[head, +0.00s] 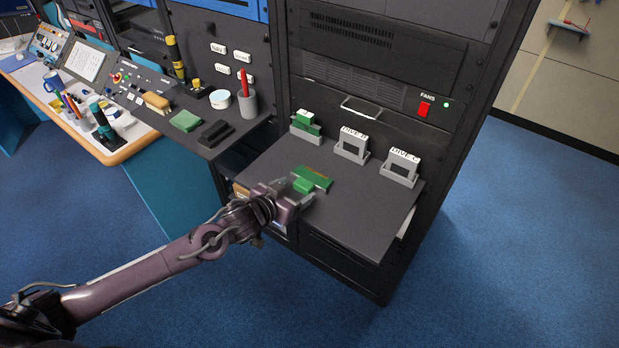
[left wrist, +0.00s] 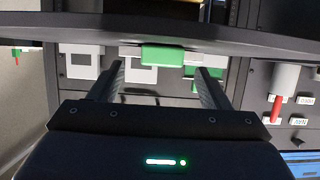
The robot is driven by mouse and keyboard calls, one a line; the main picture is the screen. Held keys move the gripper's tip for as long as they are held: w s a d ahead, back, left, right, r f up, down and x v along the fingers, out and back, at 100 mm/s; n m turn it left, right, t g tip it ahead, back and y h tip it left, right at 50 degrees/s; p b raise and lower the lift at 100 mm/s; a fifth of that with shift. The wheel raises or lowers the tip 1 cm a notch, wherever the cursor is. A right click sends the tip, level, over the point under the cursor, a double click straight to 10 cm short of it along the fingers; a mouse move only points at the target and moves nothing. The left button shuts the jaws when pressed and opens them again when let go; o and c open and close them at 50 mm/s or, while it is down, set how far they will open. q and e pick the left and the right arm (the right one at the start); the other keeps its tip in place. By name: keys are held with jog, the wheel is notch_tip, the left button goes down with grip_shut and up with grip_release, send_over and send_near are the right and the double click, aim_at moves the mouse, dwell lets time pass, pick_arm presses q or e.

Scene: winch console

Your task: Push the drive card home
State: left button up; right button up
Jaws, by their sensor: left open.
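A green card (head: 318,174) with a brighter green grip end lies flat on the dark pull-out shelf (head: 350,215). Another green card (head: 306,123) stands in the leftmost grey holder (head: 305,134) at the back of the shelf; how deep it sits I cannot tell. My left gripper (head: 293,191) is open at the shelf's front left, close to the lying card's grip end. In the left wrist view the green grip end (left wrist: 162,54) shows between and beyond the open fingers (left wrist: 160,72). Contact is not visible. My right gripper is not in view.
Two more holders with white-labelled drives, one marked DRIVE B (head: 351,144) and one DRIVE C (head: 401,168), stand to the right. A metal handle (head: 361,109) and red FANS switch (head: 424,109) are above. The shelf's front right is clear. A console (head: 190,135) stands left.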

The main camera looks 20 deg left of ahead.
aim_at(301, 185)
pick_arm(q)
jog(key=shift+p+x, duration=0.3)
jog(key=shift+x, duration=1.35)
jog(key=shift+s+a+f, duration=0.1)
jog(key=shift+a, duration=0.05)
jog(key=c, duration=1.1)
jog(key=shift+c, duration=0.7)
